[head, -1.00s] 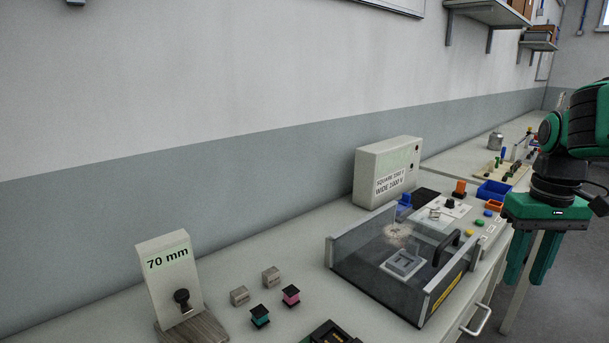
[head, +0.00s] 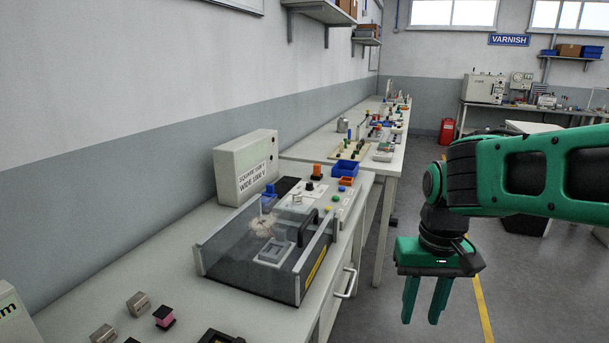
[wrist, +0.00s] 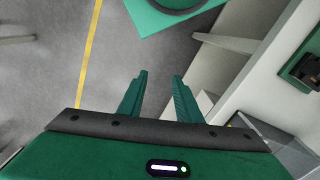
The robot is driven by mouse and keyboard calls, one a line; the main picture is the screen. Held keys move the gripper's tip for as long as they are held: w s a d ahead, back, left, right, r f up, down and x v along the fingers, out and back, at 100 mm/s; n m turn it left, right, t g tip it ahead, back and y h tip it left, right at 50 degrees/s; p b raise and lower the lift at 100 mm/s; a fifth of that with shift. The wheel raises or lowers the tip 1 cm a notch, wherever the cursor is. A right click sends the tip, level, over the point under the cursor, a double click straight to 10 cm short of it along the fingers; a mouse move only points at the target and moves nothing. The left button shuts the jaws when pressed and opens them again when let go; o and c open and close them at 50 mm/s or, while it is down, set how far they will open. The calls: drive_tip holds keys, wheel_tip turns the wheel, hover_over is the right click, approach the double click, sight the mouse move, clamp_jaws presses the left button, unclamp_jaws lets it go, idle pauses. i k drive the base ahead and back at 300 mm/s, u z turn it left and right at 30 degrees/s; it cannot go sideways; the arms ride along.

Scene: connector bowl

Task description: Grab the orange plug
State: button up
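An orange block-shaped piece (head: 317,170), which looks like the orange plug, stands upright at the far end of the near bench in the head view. It is small there, so its details are unclear. My gripper (head: 420,314) hangs pointing down over the aisle, to the right of the bench and well apart from the orange piece. Its two green fingers are spread with nothing between them. In the wrist view my gripper (wrist: 160,76) is also open and empty, with the floor below. The orange piece does not show in the wrist view.
A clear-walled test box (head: 250,265) with a black handle fills the bench's front middle. A blue bin (head: 345,168) and a small orange-red tray (head: 347,182) are close to the orange piece. A grey cabinet (head: 245,168) stands behind. The aisle floor (head: 400,240) is open.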

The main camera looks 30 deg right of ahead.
sight(317, 167)
drive_tip(key=z, duration=0.3)
drive_tip(key=k, duration=0.4)
drive_tip(key=z, duration=0.95)
drive_tip(key=k, duration=0.8)
drive_tip(key=z, duration=0.85)
drive_tip(key=i, duration=2.6)
drive_tip(key=u, duration=0.4)
drive_tip(key=i, duration=1.15)
drive_tip(key=u, duration=1)
drive_tip(key=i, duration=0.95)
drive_tip(key=u, duration=0.75)
